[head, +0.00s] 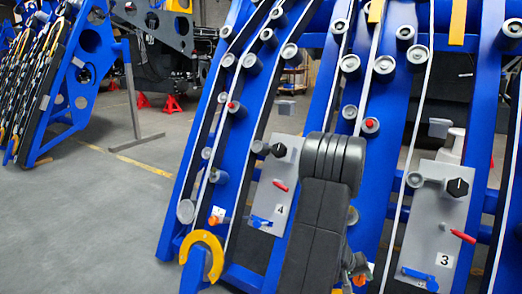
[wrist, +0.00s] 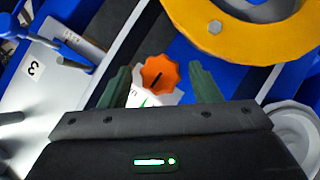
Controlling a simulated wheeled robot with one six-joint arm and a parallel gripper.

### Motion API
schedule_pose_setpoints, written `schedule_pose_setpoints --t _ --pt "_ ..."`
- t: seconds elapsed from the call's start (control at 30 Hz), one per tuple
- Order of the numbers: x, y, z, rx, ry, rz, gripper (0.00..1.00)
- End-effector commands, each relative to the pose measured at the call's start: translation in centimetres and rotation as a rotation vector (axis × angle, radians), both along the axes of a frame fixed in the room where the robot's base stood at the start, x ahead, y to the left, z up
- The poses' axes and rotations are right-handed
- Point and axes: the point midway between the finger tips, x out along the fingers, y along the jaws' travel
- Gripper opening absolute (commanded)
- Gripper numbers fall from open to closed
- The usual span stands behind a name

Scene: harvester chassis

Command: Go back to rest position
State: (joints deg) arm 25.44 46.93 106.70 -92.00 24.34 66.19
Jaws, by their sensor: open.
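My gripper (wrist: 160,70) is open in the wrist view, with its two dark green fingers apart. An orange knob (wrist: 158,75) on a white label shows between the fingertips; I cannot tell whether it is touched or how far beyond them it lies. In the head view my dark arm (head: 322,220) stands in front of the blue chassis frame (head: 180,215) and hides part of it. The fingers are mostly hidden there, low behind the arm. A bit of orange (head: 370,267) shows just right of the arm.
Grey panel 4 (head: 267,195) is left of my arm and panel 3 (head: 430,220) is right of it, each with a black knob, red lever and blue handle. A yellow ring (wrist: 265,25) lies close by. Open floor (head: 90,225) spreads at left.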

Motion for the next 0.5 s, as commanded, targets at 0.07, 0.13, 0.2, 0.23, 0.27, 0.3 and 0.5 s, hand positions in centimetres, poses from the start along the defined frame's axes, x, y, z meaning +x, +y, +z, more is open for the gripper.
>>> schedule_pose_setpoints --t 0.07,0.13,0.2,0.23,0.27,0.3,0.5 --pt "-0.01 -0.08 0.08 0.041 -0.026 -0.029 0.57" --pt "-0.02 -0.08 0.09 0.074 -0.046 -0.05 0.57" --pt "-0.04 -0.11 0.12 0.106 -0.065 -0.073 0.57" --pt "-0.04 -0.1 0.13 0.119 -0.073 -0.08 0.57" --pt "-0.05 -0.12 0.14 0.13 -0.08 -0.088 0.57" --pt "-0.06 -0.13 0.16 0.146 -0.089 -0.099 0.57" --pt "-0.08 -0.21 0.25 0.218 -0.134 -0.149 0.57"
